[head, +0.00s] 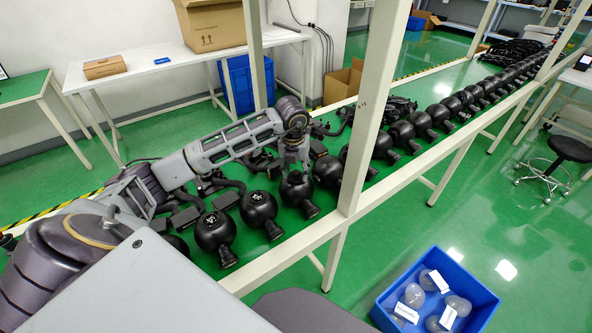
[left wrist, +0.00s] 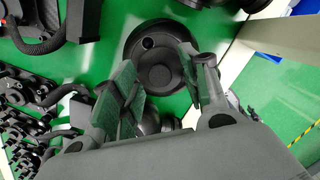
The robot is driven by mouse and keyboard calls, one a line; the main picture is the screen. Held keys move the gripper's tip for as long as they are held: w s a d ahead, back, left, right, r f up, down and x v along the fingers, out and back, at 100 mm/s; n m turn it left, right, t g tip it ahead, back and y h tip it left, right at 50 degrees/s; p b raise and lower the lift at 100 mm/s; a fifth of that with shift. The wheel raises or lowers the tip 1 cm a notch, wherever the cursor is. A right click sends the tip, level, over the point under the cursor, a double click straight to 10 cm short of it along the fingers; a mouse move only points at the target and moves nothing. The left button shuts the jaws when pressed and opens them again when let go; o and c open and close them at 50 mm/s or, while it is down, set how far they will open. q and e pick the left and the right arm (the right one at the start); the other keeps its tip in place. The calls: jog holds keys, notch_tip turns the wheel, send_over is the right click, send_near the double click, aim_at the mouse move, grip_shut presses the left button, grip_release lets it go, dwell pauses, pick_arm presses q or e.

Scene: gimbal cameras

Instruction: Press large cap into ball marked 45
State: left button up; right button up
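My left gripper (head: 295,158) points down just above a black ball (head: 297,187) in the row on the green bench. In the left wrist view my gripper (left wrist: 160,75) has its two fingers apart. A round black piece with a ringed face and a small dark hole (left wrist: 156,72) shows beyond and between the fingertips. I cannot tell whether this is a large cap or the ball's own top, nor whether a finger touches it. Two balls nearer me bear white marks, one (head: 214,231) and its neighbour (head: 258,208); the numbers are too small to read surely. My right gripper is not in view.
More black balls (head: 401,132) run along the bench to the far right. A white frame post (head: 366,110) stands close to the right of my gripper. Black brackets and hoses (head: 215,183) lie behind the balls. A blue bin (head: 470,309) with pale round pieces stands on the floor.

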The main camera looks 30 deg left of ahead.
pick_arm(q)
jog(key=shift+r, duration=0.95)
notch_tip(320, 180, up, 10)
jog(key=s, duration=0.1)
jog(key=shift+s+d, duration=0.15)
jog(key=shift+s, duration=0.1)
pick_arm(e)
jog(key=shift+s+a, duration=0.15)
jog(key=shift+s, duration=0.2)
pick_arm(q)
jog(key=shift+r, duration=0.15)
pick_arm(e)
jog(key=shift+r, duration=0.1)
pick_arm(q)
notch_tip(320, 180, up, 9)
jog(key=p, duration=0.9)
send_over(294, 180)
jog(key=shift+w+r+p, duration=0.1)
jog(key=shift+r+p, duration=0.15)
jog(key=shift+p, duration=0.15)
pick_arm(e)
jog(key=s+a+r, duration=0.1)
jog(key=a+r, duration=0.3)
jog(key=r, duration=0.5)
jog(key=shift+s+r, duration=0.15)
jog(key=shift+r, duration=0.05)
pick_arm(q)
jog(key=shift+r, duration=0.1)
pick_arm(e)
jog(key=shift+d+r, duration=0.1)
